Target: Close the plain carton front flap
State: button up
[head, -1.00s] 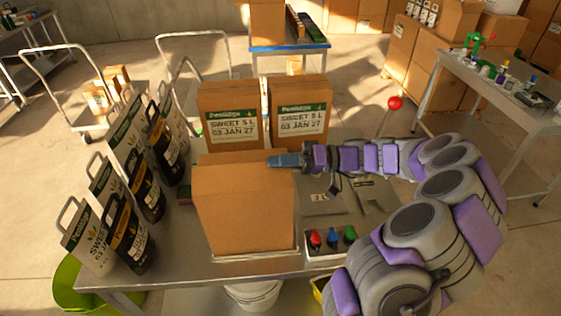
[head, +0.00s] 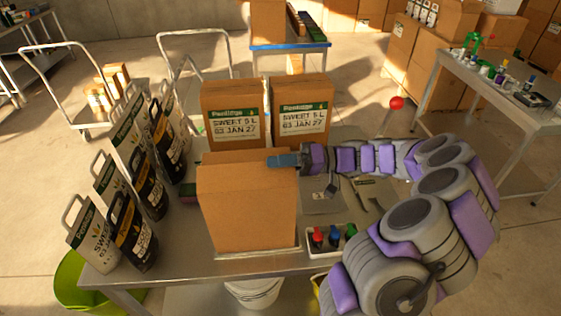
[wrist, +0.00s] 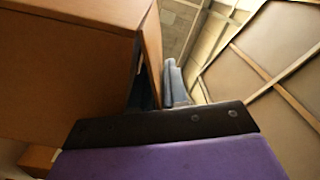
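The plain brown carton (head: 248,208) stands upright at the front edge of the metal table, with no label on the side facing me. Its top looks nearly flat in the head view. My gripper (head: 284,161) is at the carton's top right corner, with its blue fingers reaching over the top edge. In the wrist view the carton (wrist: 70,75) fills the left side, and a narrow dark gap shows along its edge beside a thin cardboard panel (wrist: 152,45). Blue finger parts (wrist: 175,85) show close to that gap. Finger spacing and contact are unclear.
Two labelled cartons (head: 232,112) (head: 300,110) stand behind the plain one. Several jugs and pouches (head: 130,225) crowd the table's left side. A tray with coloured bottles (head: 330,238) sits right of the carton, under my arm. A red-knobbed lever (head: 396,103) rises at the back right.

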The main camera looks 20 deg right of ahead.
jog(key=shift+o, duration=1.2)
jog(key=shift+s+r+n+b, duration=0.1)
jog(key=shift+s+n+b, duration=0.1)
jog(key=shift+n+b, duration=0.35)
jog(key=p+v, duration=1.3)
jog(key=v, duration=0.3)
jog(key=shift+w+d+r, duration=0.2)
jog(key=shift+d+r, duration=0.2)
jog(key=shift+r, duration=0.05)
jog(key=p, duration=0.4)
jog(key=shift+s+d+p, duration=0.25)
jog(key=shift+d+p, duration=0.05)
jog(key=shift+p, duration=0.1)
jog(key=shift+s+f+p, duration=0.1)
jog(key=shift+f+p, duration=0.1)
jog(key=shift+p, duration=0.4)
